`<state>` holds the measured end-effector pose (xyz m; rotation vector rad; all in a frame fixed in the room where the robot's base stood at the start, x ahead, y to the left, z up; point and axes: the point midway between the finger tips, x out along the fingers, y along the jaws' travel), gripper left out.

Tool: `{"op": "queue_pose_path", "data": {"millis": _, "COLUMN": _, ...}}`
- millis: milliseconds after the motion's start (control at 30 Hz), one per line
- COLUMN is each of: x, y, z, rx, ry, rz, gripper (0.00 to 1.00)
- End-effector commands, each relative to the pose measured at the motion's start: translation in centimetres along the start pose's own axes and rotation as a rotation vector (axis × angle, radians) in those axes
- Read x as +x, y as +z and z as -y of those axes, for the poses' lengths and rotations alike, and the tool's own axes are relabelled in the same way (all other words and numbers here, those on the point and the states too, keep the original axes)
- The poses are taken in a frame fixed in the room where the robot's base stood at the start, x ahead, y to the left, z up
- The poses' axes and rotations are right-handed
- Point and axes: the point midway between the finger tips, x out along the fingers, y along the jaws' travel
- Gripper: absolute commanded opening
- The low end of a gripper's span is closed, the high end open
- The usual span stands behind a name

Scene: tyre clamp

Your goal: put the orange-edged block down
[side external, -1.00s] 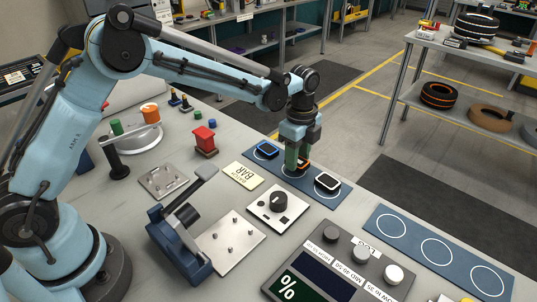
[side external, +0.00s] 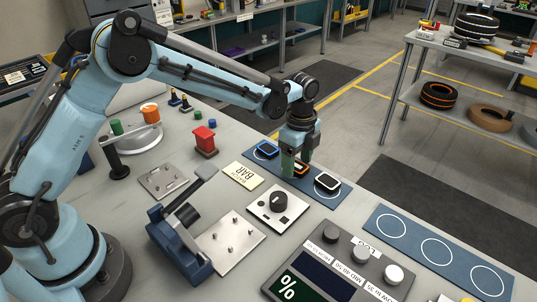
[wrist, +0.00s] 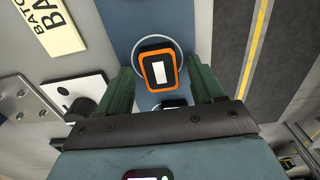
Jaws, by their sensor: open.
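The orange-edged block (wrist: 159,70) has a dark top with a white rectangle. In the wrist view it lies on the blue mat (wrist: 200,12), over a pale circle outline. In the side view the block (side external: 300,168) sits on the mat between the blue-edged and white-edged blocks, partly hidden by my gripper. My gripper (wrist: 165,85) is open, with its green fingers on either side of the block and a visible gap to each. The gripper (side external: 297,165) points down at the mat in the side view.
The blue-edged block (side external: 266,150) and the white-edged block (side external: 327,183) stand close on either side on the same mat. A knob plate (side external: 280,205) and a yellow label (side external: 243,175) lie in front. Another mat with empty circles (side external: 437,252) is at the right.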

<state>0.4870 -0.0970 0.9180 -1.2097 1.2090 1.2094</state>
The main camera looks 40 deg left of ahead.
Motion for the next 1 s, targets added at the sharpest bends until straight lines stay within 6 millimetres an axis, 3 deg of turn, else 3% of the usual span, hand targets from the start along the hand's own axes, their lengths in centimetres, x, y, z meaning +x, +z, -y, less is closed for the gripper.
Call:
{"op": "queue_pose_path", "data": {"millis": 167, "x": -1.5, "y": 0.0, "z": 0.0, "rx": 0.0, "ry": 0.0, "rz": 0.0, "gripper": 0.67}}
{"op": "queue_pose_path", "data": {"millis": 600, "x": -9.9, "y": 0.0, "z": 0.0, "rx": 0.001, "ry": 0.0, "rz": 0.0, "gripper": 0.67}}
{"op": "queue_pose_path", "data": {"millis": 1000, "x": -13.3, "y": 0.7, "z": -0.8, "rx": -0.078, "ry": -0.03, "rz": -0.007, "gripper": 0.67}}
